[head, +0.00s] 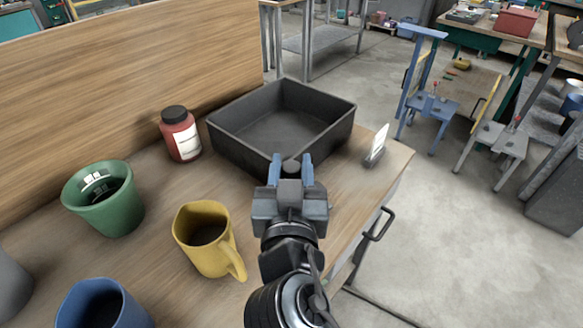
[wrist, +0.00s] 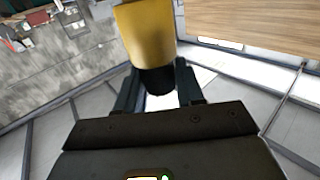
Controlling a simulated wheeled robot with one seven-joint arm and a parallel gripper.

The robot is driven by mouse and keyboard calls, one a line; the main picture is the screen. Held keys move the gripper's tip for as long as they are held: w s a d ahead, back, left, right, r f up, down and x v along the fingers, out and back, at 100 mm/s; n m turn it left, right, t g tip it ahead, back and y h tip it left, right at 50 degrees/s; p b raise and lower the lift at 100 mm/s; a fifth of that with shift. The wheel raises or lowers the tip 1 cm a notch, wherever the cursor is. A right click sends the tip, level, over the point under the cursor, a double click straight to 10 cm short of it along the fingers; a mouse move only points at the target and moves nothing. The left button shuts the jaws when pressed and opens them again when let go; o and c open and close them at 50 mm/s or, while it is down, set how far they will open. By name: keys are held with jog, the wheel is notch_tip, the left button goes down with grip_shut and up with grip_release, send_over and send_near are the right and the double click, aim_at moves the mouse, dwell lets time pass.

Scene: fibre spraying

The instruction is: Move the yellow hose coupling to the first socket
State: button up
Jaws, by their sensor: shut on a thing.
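My gripper (head: 290,170) is shut on the yellow hose coupling. In the wrist view the coupling (wrist: 150,35) is a yellow cylinder with a black end, and the black end sits between the two fingertips (wrist: 156,85). In the head view only a dark round end (head: 291,165) shows between the blue fingers; the yellow part is hidden. The gripper appears in front of the near wall of a black tray; its height above the bench is hard to tell. I cannot make out the first socket in either view.
On the wooden bench (head: 160,265) stand the black tray (head: 235,145), a red jar (head: 181,137), a green cup (head: 105,215), a yellow mug (head: 205,250), a blue mug (head: 100,310) and a card holder (head: 374,155). Blue stands (head: 432,105) are on the floor at right. Open floor lies beyond the bench edge.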

jog(key=shift+f+b, duration=1.85)
jog(key=shift+f, duration=0.1)
jog(key=shift+b, duration=0.8)
dwell(0.6)
jog(key=shift+f+b, duration=1.7)
jog(key=shift+b, duration=0.3)
jog(key=o, duration=1.2)
jog(key=s+b, duration=0.1)
jog(key=s, duration=0.7)
jog(key=shift+d, duration=0.1)
